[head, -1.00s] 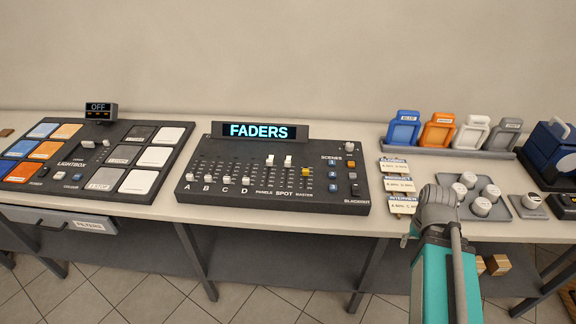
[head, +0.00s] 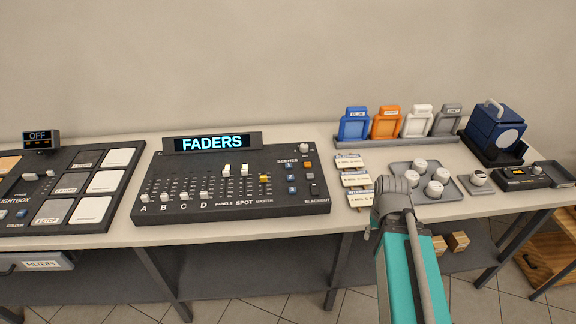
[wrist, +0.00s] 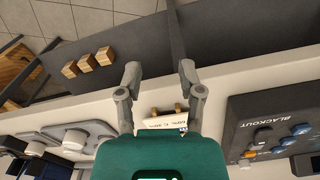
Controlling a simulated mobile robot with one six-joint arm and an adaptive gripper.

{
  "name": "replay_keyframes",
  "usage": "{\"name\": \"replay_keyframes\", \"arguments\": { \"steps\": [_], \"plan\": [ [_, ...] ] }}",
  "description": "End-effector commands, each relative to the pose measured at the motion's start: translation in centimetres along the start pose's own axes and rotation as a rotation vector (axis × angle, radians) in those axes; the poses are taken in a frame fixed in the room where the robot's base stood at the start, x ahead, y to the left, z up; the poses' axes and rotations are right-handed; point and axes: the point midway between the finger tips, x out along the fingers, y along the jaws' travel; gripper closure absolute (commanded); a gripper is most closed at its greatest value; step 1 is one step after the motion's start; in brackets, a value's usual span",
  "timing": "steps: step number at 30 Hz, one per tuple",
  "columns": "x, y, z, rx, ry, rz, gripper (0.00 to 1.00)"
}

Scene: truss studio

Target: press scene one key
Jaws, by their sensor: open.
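The scene one key is the top blue key (head: 289,165) of the SCENES column, at the right part of the dark fader desk (head: 230,212). Two more blue keys lie below it, and an orange key (head: 308,164) is beside it. The desk's display reads FADERS. My gripper (wrist: 159,75) is open and empty in the wrist view, its fingers apart over the table's front edge. In the head view my arm is right of the desk, apart from the keys, and the fingertips are hidden. The desk's corner (wrist: 240,108) shows at right in the wrist view; I cannot tell which blue key is which there.
Label cards (head: 355,180) lie between the desk and my arm. A grey tray (head: 454,195) with several white knobbed pieces is close on the arm's right. Coloured frames stand in a rack (head: 425,140) behind. A lightbox panel (head: 125,170) is on the left.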

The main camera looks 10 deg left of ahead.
Motion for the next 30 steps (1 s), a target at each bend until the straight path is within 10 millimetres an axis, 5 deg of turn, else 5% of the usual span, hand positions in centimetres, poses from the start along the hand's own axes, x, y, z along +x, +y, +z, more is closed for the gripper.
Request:
{"name": "replay_keyframes", "arguments": {
  "steps": [1,6,30],
  "plan": [
    [0.00,0.00,0.00,0.000,0.000,0.000,0.69],
    [0.00,0.00,0.00,0.000,0.000,0.000,1.00],
    [0.00,0.00,0.00,0.000,0.000,0.000,1.00]
  ]
}}
